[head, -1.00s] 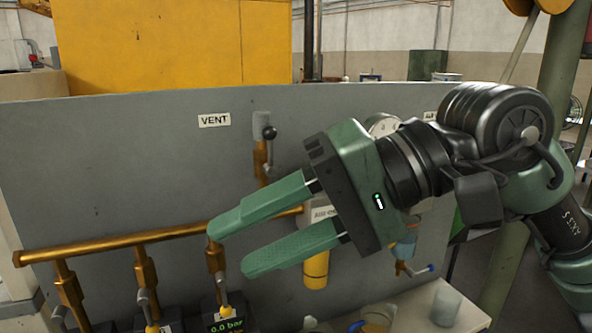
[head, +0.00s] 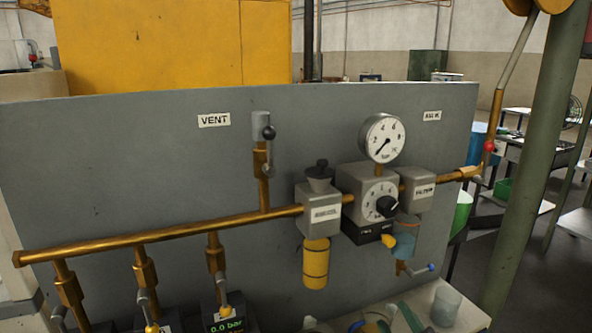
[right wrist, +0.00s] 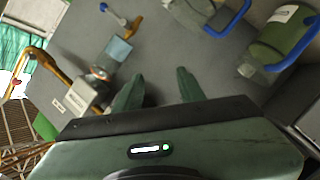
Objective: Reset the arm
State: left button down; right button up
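My right gripper (right wrist: 158,86) shows in the right wrist view with its two green fingers apart and nothing between them. The rest of the right arm is out of the head view. My left gripper is in neither view.
A grey panel (head: 130,150) carries a brass pipe (head: 160,234), a vent valve (head: 262,150), a pressure gauge (head: 382,138) and a yellow-bowled unit (head: 315,265). A cup (head: 446,305) stands on the bench. Blue-handled containers (right wrist: 282,38) appear in the wrist view.

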jog(key=s+d+f+m+g, duration=0.2)
jog(key=s+f+m+g, duration=0.8)
jog(key=s+f, duration=1.4)
notch_tip(320, 180, down, 25)
jog(key=s+n+g, duration=0.2)
jog(key=s+g, duration=0.1)
jog(key=g, duration=0.1)
jog(key=s+d+f+g+p, duration=0.1)
jog(key=s+d+f, duration=0.2)
jog(key=s+f, duration=1.2)
jog(key=shift+s+f+n, duration=0.25)
jog(key=shift+s+n, duration=0.05)
jog(key=shift+s, duration=0.5)
